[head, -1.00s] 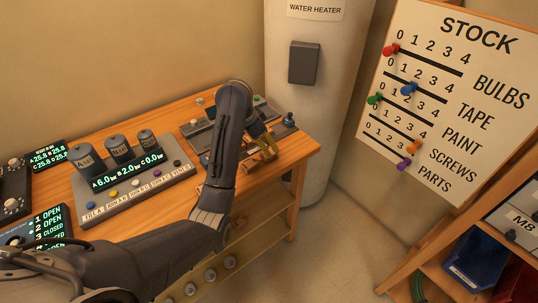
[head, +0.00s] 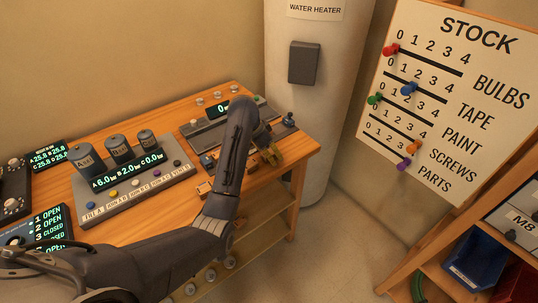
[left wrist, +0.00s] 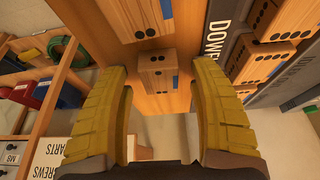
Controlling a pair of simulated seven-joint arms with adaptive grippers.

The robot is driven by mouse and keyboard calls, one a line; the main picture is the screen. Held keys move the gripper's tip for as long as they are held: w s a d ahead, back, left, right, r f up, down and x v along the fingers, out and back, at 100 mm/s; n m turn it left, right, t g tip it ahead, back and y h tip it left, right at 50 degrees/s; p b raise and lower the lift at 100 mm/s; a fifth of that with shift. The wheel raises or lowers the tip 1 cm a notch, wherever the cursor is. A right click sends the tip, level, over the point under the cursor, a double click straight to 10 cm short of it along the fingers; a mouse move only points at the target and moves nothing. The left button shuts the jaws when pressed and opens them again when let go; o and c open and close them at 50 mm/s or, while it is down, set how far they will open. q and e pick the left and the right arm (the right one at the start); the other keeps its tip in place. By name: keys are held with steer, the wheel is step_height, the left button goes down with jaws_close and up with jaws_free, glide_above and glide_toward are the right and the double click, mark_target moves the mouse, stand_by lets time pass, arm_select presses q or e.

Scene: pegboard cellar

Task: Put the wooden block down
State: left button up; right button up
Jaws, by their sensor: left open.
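My left gripper (head: 269,156) is over the right end of the wooden bench in the head view, pointing down. In the left wrist view the two yellow fingers (left wrist: 160,95) are spread wide, with nothing gripped. A small wooden block (left wrist: 152,79) with dark dots and a blue side sits between the fingertips, with gaps on both sides. It appears to rest on the bench top (left wrist: 150,104) close to the edge. Another dotted block (left wrist: 146,17) lies just beyond it. In the head view the arm and fingers largely hide the block. My right gripper is not in view.
A grey tray (left wrist: 228,55) labelled "DOWE..." with several dotted blocks lies beside the gripper. A console with three canisters (head: 120,149) stands left on the bench. The water heater (head: 335,90) is behind; the stock board (head: 455,110) and shelf are right.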

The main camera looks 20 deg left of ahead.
arm_select(q)
steer(key=shift+w+f, duration=0.1)
steer(key=shift+f, duration=0.15)
steer(key=shift+c, duration=0.2)
steer(key=c, duration=1.1)
steer(key=shift+r, duration=0.1)
steer(key=shift+c, duration=0.3)
